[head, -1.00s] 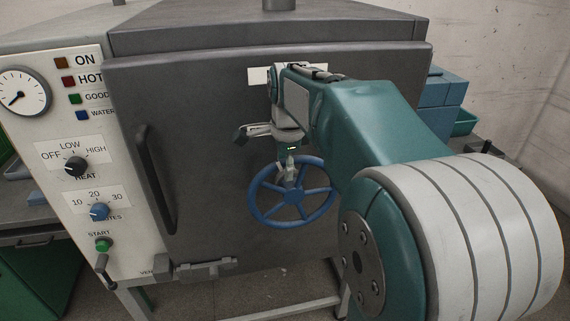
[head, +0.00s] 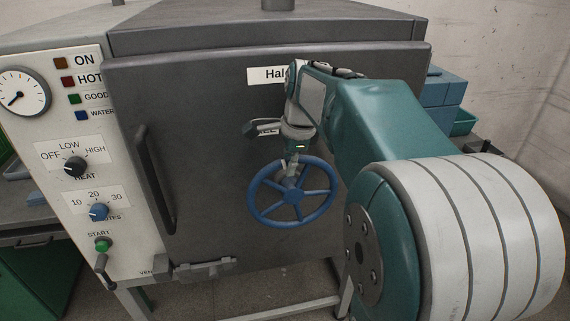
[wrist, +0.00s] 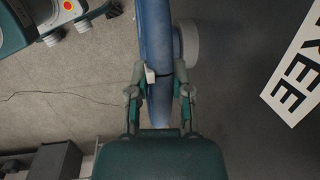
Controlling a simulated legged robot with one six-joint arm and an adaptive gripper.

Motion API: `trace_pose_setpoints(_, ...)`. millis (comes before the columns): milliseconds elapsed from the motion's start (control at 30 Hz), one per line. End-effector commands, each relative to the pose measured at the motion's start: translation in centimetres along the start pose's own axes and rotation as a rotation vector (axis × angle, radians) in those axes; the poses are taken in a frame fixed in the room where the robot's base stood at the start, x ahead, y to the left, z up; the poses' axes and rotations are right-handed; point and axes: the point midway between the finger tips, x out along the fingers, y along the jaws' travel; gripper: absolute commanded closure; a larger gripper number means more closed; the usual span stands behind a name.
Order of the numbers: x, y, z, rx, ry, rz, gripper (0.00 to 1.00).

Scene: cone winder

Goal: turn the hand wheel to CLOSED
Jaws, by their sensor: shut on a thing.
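The blue hand wheel (head: 333,197) with several spokes is on the front of the dark grey door (head: 205,110). My gripper (head: 291,168) reaches down from above and is shut on the top of its rim. In the wrist view my gripper's fingers (wrist: 158,80) sit on either side of the blue rim (wrist: 156,35). A small white piece shows on the rim between the fingers. The wheel's grey hub (wrist: 187,44) is to the right there. I cannot read any CLOSED marking.
A white label (head: 265,75) above the wheel is partly hidden by my arm. A long handle (head: 154,180) stands left of the wheel, and a latch (head: 205,268) sits below it. The control panel (head: 125,235) with knobs is at the left. Blue boxes (head: 435,90) stand behind my arm.

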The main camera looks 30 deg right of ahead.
Motion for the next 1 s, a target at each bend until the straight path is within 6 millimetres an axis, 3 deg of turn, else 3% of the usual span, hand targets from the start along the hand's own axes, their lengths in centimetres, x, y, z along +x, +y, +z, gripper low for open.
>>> trace_pose_setpoints(600, 0.4, 0.4, -5.4, 0.108, -0.535, -0.038, 1.00)
trace_pose_setpoints(1000, 1.5, 0.8, -7.3, 0.152, -0.788, -0.053, 1.00)
